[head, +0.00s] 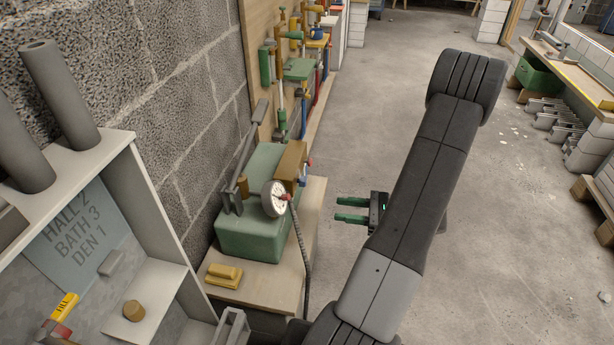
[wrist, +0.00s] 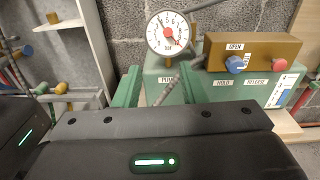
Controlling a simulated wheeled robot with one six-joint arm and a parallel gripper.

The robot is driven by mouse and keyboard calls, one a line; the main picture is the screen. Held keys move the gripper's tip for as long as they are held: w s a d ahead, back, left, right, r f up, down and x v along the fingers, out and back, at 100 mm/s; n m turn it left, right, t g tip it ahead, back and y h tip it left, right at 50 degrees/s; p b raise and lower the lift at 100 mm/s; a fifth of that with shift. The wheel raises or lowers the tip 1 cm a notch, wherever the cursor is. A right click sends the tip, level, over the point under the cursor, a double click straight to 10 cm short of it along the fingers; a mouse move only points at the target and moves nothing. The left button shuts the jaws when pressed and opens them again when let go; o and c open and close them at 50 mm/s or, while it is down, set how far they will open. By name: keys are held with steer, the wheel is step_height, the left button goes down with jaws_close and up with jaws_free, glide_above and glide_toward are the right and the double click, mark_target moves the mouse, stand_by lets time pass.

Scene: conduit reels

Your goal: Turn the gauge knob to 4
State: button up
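A round white gauge (wrist: 168,32) with a red hub stands above a green pump box (head: 262,225). The gauge also shows in the head view (head: 274,198). In the wrist view my gripper (wrist: 159,70) is empty and below the gauge.
A dark hose (head: 301,240) hangs from the gauge past the bench (head: 262,288). A long lever (head: 246,150) rises behind the box against the block wall. A grey cabinet (head: 120,225) stands at left. Open concrete floor (head: 400,60) lies beyond and right of my arm.

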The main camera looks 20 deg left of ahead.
mark_target(286, 197)
steer(key=a+b, duration=0.1)
steer(key=a, duration=1.2)
steer(key=shift+w+a+m+t, duration=0.2)
steer(key=shift+m+t, duration=0.1)
jaws_close()
